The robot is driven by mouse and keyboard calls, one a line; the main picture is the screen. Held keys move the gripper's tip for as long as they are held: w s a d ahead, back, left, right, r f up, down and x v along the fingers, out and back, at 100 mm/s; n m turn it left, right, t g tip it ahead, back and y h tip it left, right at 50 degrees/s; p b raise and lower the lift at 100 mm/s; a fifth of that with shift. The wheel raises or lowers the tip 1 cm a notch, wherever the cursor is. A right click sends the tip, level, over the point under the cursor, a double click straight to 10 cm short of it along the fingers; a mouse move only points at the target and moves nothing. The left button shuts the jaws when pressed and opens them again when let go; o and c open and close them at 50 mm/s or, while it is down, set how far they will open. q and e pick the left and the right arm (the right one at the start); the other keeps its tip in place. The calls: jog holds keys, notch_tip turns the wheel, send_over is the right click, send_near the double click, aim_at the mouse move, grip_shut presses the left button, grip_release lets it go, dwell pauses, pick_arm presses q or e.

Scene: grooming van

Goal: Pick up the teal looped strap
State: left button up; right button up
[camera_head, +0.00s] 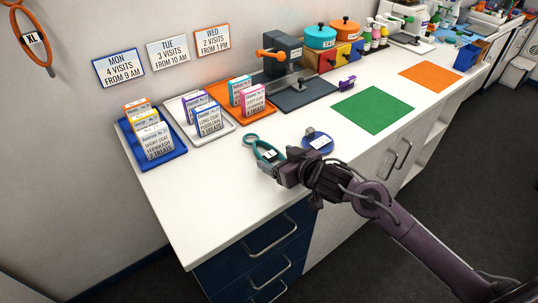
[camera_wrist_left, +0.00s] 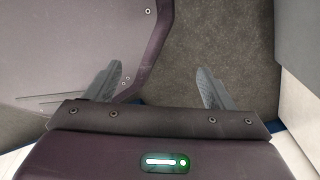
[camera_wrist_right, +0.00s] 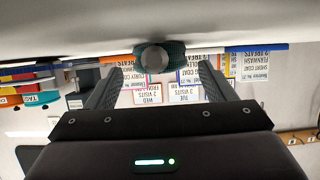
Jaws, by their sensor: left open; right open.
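The teal looped strap (camera_head: 252,141) lies near the front edge of the white counter, with a white tag on it. My right gripper (camera_head: 270,168) is at its near end, low over the counter edge, and partly covers it. In the right wrist view, which is upside down, the strap (camera_wrist_right: 178,51) shows end-on with a dark round part, centred just beyond the two spread fingers of the right gripper (camera_wrist_right: 159,72). That gripper is open; I see no grip on the strap. My left gripper (camera_wrist_left: 158,82) is open and empty above the dark floor, outside the head view.
Card trays (camera_head: 173,152) in blue, white and orange stand behind and left. A green mat (camera_head: 372,111) lies to the right. The counter's front left is clear.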

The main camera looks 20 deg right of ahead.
aim_at(273, 156)
jog(key=shift+x, duration=1.2)
jog(key=shift+w+a, duration=0.15)
jog(key=shift+w, duration=0.05)
jog(key=shift+f, duration=0.1)
jog(key=c, duration=1.1)
pick_arm(q)
jog(key=shift+w+a+r, duration=0.1)
jog(key=shift+w+r, duration=0.05)
jog(key=shift+w, duration=0.45)
pick_arm(e)
jog(key=shift+r, duration=0.5)
pick_arm(q)
notch_tip(273, 156, up, 4)
jog(key=p, duration=0.4)
pick_arm(e)
notch_tip(273, 156, up, 19)
jog(key=shift+r, duration=0.1)
